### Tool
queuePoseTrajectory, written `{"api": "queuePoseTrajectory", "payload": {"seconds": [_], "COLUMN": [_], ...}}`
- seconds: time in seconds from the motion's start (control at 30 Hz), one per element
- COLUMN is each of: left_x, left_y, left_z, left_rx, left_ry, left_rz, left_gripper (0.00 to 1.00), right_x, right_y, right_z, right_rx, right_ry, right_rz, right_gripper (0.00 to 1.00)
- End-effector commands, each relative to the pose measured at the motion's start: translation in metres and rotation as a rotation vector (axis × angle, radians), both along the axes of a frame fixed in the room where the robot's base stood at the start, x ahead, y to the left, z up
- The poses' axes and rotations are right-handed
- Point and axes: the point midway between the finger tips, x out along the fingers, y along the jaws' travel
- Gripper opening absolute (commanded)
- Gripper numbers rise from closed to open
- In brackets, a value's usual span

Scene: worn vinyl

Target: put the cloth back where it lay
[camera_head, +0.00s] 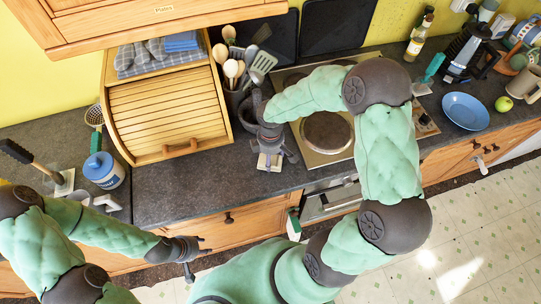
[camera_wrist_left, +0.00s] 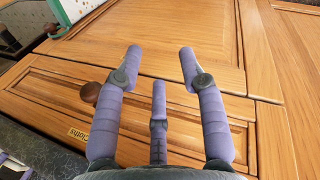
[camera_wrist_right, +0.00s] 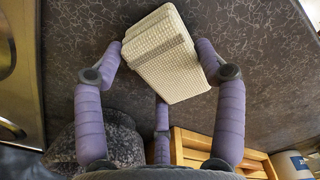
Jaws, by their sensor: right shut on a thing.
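The cloth (camera_head: 268,163) is a cream, folded, waffle-textured piece. My right gripper (camera_head: 270,148) is shut on it over the dark counter (camera_head: 200,189), in front of the utensil pot. In the right wrist view the cloth (camera_wrist_right: 164,52) sits tilted between the fingertips of the right gripper (camera_wrist_right: 163,58). Whether it touches the counter, I cannot tell. My left gripper (camera_head: 194,250) is low in front of the wooden cabinet fronts.
A slatted bread box (camera_head: 165,110) stands left of the cloth, with grey and blue folded cloths (camera_head: 181,41) on top. Behind is a utensil pot (camera_head: 236,102); right is the hob (camera_head: 325,132). A blue-lidded jar (camera_head: 104,171) stands left. Counter front of the bread box is clear.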

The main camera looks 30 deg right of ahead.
Motion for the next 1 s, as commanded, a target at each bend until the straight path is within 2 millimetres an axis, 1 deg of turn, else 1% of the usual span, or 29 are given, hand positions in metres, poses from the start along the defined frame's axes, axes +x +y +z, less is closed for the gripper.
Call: {"api": "queuePoseTrajectory", "payload": {"seconds": [0.23,0.27,0.3,0.33,0.37,1.0], "left_x": [0.0000,0.0000,0.0000,0.0000,0.0000,0.0000], "left_y": [0.0000,0.0000,0.0000,0.0000,0.0000,0.0000], "left_z": [-0.0003,-0.0003,-0.0003,-0.0003,-0.0004,-0.0003], "left_rx": [0.000,0.000,0.000,0.000,0.000,0.000], "left_ry": [0.000,0.000,0.000,0.000,0.000,0.000], "left_rz": [0.000,0.000,0.000,0.000,0.000,0.000], "left_gripper": [0.40,0.40,0.40,0.40,0.40,0.40], "right_x": [0.0000,0.0000,0.0000,0.0000,0.0000,0.0000], "right_y": [0.0000,0.0000,0.0000,0.0000,0.0000,0.0000], "right_z": [-0.0006,-0.0005,-0.0005,-0.0005,-0.0005,-0.0004], "right_rx": [0.000,0.000,0.000,0.000,0.000,0.000], "right_ry": [0.000,0.000,0.000,0.000,0.000,0.000], "right_rz": [0.000,0.000,0.000,0.000,0.000,0.000], "right_gripper": [0.44,0.73,0.85,0.93,0.98,0.98]}}
